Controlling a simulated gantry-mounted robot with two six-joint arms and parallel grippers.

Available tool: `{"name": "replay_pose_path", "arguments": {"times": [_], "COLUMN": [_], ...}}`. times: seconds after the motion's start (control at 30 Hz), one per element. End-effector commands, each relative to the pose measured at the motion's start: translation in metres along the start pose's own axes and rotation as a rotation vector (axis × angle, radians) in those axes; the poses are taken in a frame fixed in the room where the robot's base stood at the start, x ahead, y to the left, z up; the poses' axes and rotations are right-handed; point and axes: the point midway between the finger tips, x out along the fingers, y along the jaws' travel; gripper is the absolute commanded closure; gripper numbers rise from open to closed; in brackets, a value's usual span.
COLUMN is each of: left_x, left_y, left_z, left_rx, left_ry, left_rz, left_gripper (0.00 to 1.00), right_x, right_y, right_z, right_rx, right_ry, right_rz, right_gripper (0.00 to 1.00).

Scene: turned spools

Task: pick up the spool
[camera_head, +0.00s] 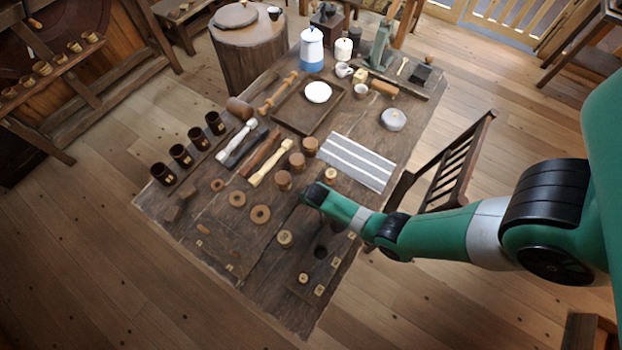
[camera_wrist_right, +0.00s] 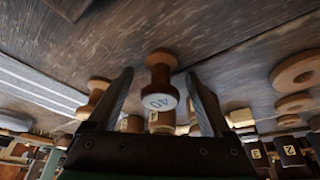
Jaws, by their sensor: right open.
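My right gripper (camera_wrist_right: 163,95) is open in the right wrist view, with its two dark fingers apart. A turned wooden spool (camera_wrist_right: 160,82) with a number label on its pale end shows between the fingers, with gaps on both sides. I cannot tell which matches the wrist view. My left gripper is not in view.
A wooden table (camera_head: 190,238) carries several items. Rings (camera_head: 260,214), wooden pieces (camera_head: 283,180) and dark mugs (camera_head: 162,174) stand left of my gripper. A striped cloth (camera_head: 357,160) lies to its upper right. A block with holes (camera_head: 326,262) lies below.

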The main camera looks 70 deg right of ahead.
Motion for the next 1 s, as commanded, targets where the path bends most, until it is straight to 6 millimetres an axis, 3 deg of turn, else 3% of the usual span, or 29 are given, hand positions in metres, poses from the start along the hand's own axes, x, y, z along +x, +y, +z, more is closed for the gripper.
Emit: {"name": "replay_pose_path", "arguments": {"times": [0.1, 0.53, 0.83, 1.0], "left_x": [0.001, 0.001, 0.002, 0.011], "left_y": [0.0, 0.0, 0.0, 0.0], "left_z": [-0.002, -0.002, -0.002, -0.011], "left_rx": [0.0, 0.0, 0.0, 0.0], "left_ry": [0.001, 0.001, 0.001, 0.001], "left_rz": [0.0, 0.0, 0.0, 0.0], "left_gripper": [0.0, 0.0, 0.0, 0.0], "right_x": [-0.002, -0.002, -0.003, -0.014], "right_y": [0.0, 0.0, 0.0, 0.0], "right_z": [-0.001, 0.0, -0.001, -0.006], "right_rx": [0.0, 0.0, 0.0, 0.0], "right_ry": [0.0, 0.0, 0.0, 0.0], "right_rz": [0.0, 0.0, 0.0, 0.0], "right_gripper": [0.2, 0.97, 1.0, 1.0]}}
